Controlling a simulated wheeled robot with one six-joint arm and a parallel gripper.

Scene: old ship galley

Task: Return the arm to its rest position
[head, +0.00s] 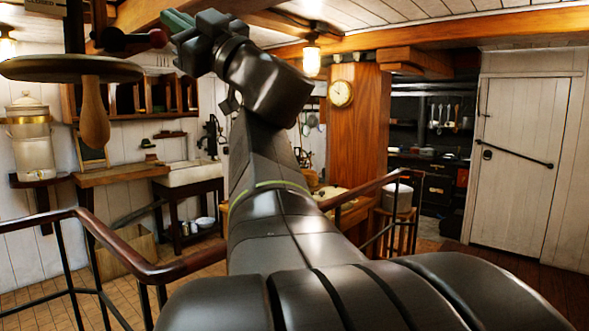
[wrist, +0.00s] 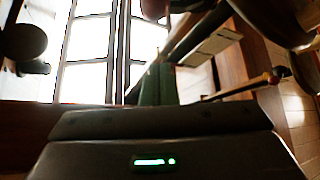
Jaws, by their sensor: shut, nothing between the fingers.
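My arm stretches up from the bottom of the head view and leans to the upper left. My gripper (head: 178,21) is at its end, high near the ceiling, with green fingers. In the wrist view my gripper (wrist: 156,86) shows its green fingers close together, with nothing held between them. No other object is named by the task.
A round wooden top (head: 70,68) and a dark red rounded thing (head: 137,40) are near my gripper at the upper left. A hanging lamp (head: 312,58) is to its right. A railing (head: 170,268) runs around in front. The wrist view shows bright skylight panes (wrist: 85,80).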

